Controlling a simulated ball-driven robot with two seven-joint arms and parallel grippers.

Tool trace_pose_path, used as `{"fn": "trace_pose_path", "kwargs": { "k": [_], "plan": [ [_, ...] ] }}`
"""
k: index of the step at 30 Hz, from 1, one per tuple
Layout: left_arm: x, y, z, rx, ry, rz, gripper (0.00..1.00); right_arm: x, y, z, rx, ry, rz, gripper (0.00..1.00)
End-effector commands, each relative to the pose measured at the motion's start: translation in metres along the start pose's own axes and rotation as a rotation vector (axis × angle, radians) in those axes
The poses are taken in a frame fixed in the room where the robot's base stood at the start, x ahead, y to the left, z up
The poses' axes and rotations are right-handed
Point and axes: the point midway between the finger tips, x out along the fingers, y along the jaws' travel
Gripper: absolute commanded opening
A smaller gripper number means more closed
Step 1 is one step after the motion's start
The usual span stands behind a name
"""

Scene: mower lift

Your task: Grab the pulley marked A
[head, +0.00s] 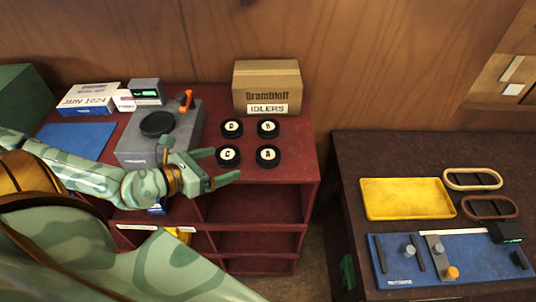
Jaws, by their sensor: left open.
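The pulley marked A (268,156) is a black disc with a pale lettered label, at the front right of a group of similar pulleys on the red cabinet top. The pulley marked C (228,156) sits to its left. Behind them are a pulley that seems marked D (231,128) and one whose letter looks like B or R (268,128). My left gripper (227,163) is open and empty, with its fingers pointing right, close to the pulley marked C and left of A. I cannot tell its height above the surface. My right gripper is not in view.
A cardboard box labelled IDLERS (267,88) stands behind the pulleys. A grey device (185,130) with a black round top stands left of them. The red cabinet (300,150) ends just right of A. A dark table (350,160) with a yellow tray (405,198) stands further right.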

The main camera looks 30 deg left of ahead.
Motion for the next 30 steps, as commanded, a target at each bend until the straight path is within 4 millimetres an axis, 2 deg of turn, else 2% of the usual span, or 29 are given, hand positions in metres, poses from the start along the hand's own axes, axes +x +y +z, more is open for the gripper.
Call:
{"fn": "trace_pose_path", "kwargs": {
  "k": [5, 9, 19, 26, 30],
  "plan": [
    [0.006, 0.007, -0.006, 0.120, 0.048, -0.038, 0.90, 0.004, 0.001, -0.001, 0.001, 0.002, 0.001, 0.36],
    [0.031, 0.005, -0.005, 0.116, 0.042, -0.040, 0.90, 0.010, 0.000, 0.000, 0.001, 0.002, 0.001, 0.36],
    [0.088, 0.002, -0.005, 0.115, 0.044, -0.041, 0.90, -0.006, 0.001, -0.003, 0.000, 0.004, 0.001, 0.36],
    [0.110, 0.001, -0.009, 0.116, 0.047, -0.042, 0.90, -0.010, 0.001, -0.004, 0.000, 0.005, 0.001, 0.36],
    [0.129, -0.004, -0.010, 0.113, 0.046, -0.042, 0.90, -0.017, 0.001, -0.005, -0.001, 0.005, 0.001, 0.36]
  ]
}}
